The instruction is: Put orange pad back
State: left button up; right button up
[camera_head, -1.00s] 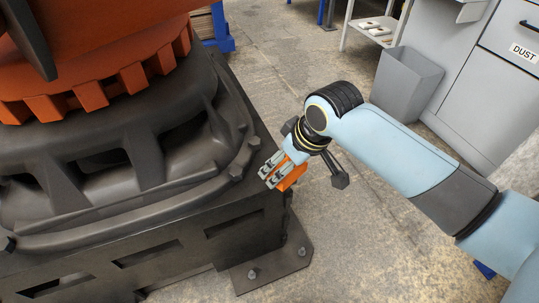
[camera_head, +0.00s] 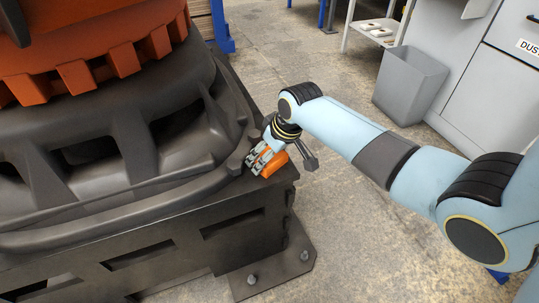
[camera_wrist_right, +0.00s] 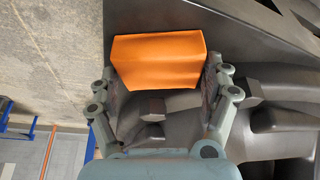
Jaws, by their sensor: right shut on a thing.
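The orange pad (camera_head: 274,163) is at the near right corner of the large dark machine base (camera_head: 200,215). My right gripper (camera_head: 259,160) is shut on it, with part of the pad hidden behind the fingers. In the right wrist view the orange pad (camera_wrist_right: 159,61) sits between the two fingers of the gripper (camera_wrist_right: 160,85), one at each side. The dark base surface lies behind the pad there; I cannot tell whether the pad touches it. My left gripper is not in view.
A bolt head (camera_head: 235,164) stands up on the base close to the gripper. A grey bin (camera_head: 410,86), a grey cabinet (camera_head: 490,75) and a white shelf stand (camera_head: 375,32) are at the back right. The concrete floor (camera_head: 285,85) between is clear.

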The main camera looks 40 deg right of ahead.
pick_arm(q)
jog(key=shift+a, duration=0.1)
pick_arm(e)
jog(key=o, duration=1)
